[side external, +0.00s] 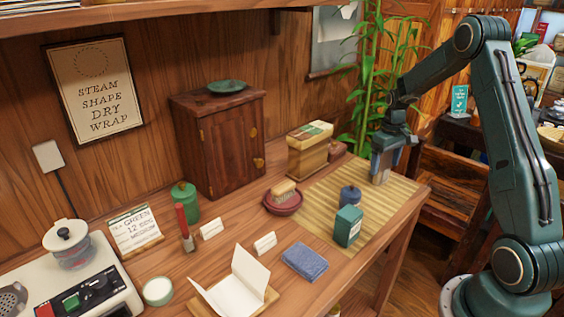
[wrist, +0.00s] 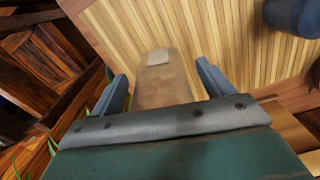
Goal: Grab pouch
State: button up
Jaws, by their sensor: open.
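A tan pouch (wrist: 163,88) with a paler patch at its far end shows in the wrist view, between my two fingers. In the side view the pouch (side external: 379,178) stands on the bamboo mat near its far right end, partly hidden by my gripper. My gripper (side external: 387,152) points down over it, with its blue-grey fingers apart. In the wrist view a gap shows on each side between the pouch and the fingers of my gripper (wrist: 161,78). The lower part of the pouch is hidden by the gripper body.
The slatted mat (side external: 318,190) also holds a dark blue jar (side external: 350,196) and a teal tin (side external: 347,226). A wooden box (side external: 308,155) and a red dish (side external: 283,203) stand to the left. A bamboo plant (side external: 368,80) rises behind my gripper. The table edge is close on the right.

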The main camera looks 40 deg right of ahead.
dwell(0.4)
jog(key=c, duration=1)
jog(key=shift+c, duration=0.2)
jog(key=shift+r, duration=0.15)
notch_tip(320, 180, up, 20)
dwell(0.4)
